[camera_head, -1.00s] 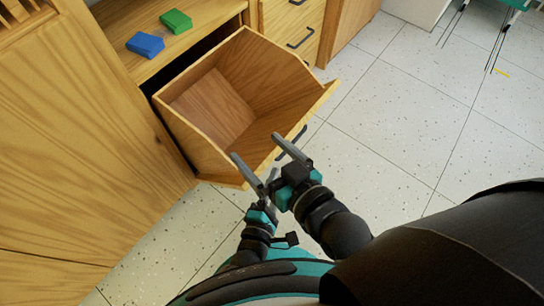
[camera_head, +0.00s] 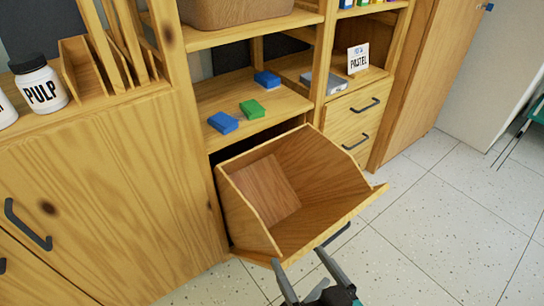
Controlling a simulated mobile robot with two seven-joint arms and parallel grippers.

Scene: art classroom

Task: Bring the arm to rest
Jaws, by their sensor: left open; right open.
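My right gripper (camera_head: 297,256) is at the bottom edge, just in front of the open drawer. Its two grey fingers are spread apart with nothing between them.
A green block (camera_head: 252,109) lies on the shelf above the drawer between a blue block (camera_head: 223,122) and another blue block (camera_head: 267,79). A closed cabinet door (camera_head: 100,205) stands at left. A PULP jar (camera_head: 40,88) is on top. Speckled floor (camera_head: 440,225) is clear at right.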

